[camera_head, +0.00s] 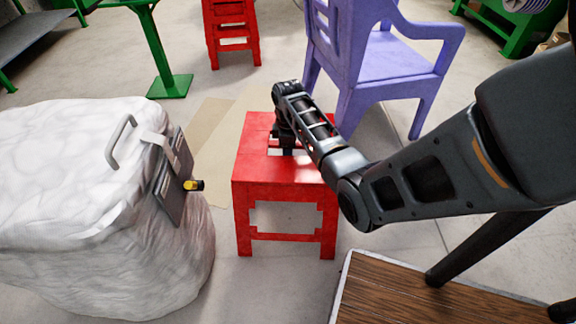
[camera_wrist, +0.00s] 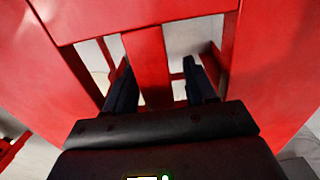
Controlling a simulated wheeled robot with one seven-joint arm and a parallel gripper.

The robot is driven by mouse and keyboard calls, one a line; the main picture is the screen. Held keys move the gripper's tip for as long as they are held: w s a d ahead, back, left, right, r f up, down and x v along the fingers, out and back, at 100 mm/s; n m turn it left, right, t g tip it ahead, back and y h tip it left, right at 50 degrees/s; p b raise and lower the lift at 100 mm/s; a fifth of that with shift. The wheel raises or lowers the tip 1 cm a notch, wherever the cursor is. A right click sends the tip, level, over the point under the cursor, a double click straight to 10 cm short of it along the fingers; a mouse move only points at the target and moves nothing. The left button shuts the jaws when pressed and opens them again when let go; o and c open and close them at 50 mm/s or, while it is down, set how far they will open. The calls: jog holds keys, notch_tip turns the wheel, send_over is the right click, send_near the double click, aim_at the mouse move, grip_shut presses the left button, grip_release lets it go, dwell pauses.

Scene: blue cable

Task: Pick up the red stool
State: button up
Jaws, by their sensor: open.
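The red stool (camera_head: 255,165) stands upright on the floor in the middle of the head view, with slots cut in its seat. My gripper (camera_head: 287,148) points down at the middle of the seat, and my arm hides part of the seat's right side. In the wrist view the red seat (camera_wrist: 270,70) fills most of the picture. My gripper (camera_wrist: 160,80) is open there, its two dark fingers at the slots on either side of a red slat (camera_wrist: 148,60). I cannot tell whether the fingers touch the slat.
A white wrapped bulky object (camera_head: 80,190) with a handle stands close left of the stool. A purple chair (camera_head: 390,65) stands behind right, and another red stool (camera_head: 231,30) farther back. A wooden-topped surface (camera_head: 420,295) is at the front right. Flat cardboard (camera_head: 215,140) lies on the floor.

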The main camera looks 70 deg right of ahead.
grip_shut()
dwell(0.3)
dwell(0.9)
jog(key=shift+r, duration=0.1)
